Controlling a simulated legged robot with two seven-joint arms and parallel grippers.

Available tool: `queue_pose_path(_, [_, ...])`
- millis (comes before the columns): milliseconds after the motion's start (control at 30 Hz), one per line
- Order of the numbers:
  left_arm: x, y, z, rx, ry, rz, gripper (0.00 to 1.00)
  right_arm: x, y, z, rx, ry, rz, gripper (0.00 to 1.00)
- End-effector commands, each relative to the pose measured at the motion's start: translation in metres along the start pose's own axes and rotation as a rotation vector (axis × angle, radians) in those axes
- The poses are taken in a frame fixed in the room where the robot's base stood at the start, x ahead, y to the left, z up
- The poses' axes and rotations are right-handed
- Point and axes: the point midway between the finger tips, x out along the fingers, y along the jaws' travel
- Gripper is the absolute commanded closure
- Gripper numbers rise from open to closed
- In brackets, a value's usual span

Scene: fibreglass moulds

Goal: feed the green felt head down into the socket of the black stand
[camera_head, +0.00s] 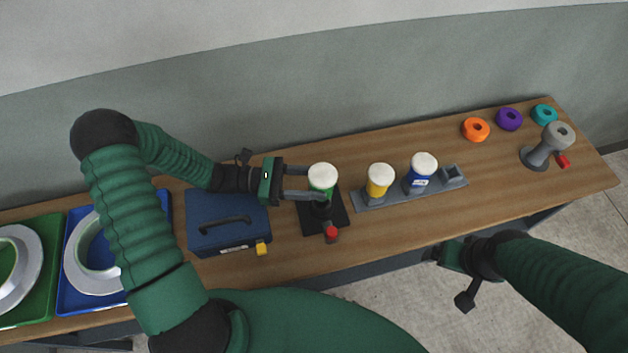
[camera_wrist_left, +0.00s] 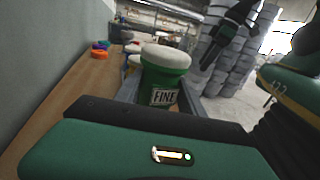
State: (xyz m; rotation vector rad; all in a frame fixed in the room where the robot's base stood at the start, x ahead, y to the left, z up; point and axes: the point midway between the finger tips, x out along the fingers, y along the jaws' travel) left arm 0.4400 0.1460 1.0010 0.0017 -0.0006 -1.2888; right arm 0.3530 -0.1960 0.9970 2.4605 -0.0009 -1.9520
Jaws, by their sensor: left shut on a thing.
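The green felt head (camera_head: 323,182) has a white felt top and a green body. My left gripper (camera_head: 307,189) is shut on it from the left side, and the head looks upright. The black stand (camera_head: 309,222) has a square base and lies directly beneath, with a red knob (camera_head: 331,232) at its front. The head hides the socket, so I cannot tell whether its lower end is inside or just above. In the left wrist view the head (camera_wrist_left: 164,75) shows a "FINE" label between the fingers. My right gripper (camera_head: 440,255) hangs off the table's front edge; its jaws are unclear.
A grey rack (camera_head: 453,180) to the right holds a yellow head (camera_head: 379,182) and a blue head (camera_head: 420,172). A blue toolbox (camera_head: 205,237) stands close on the left. Coloured rings and a grey stand (camera_head: 540,154) are at the far right. Trays lie far left.

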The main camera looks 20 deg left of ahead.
Motion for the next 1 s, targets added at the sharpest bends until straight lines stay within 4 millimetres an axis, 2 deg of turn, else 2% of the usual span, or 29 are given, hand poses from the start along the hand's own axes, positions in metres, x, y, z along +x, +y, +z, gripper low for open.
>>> queue_pose_path(267, [0.000, 0.000, 0.001, 0.000, -0.002, 0.000, 1.00, -0.006, 0.000, -0.001, 0.000, 0.000, 0.000, 0.11])
queue_pose_path(1000, [0.000, 0.000, -0.011, 0.000, -0.001, 0.000, 1.00, 0.002, 0.000, 0.000, 0.000, 0.000, 0.000, 0.11])
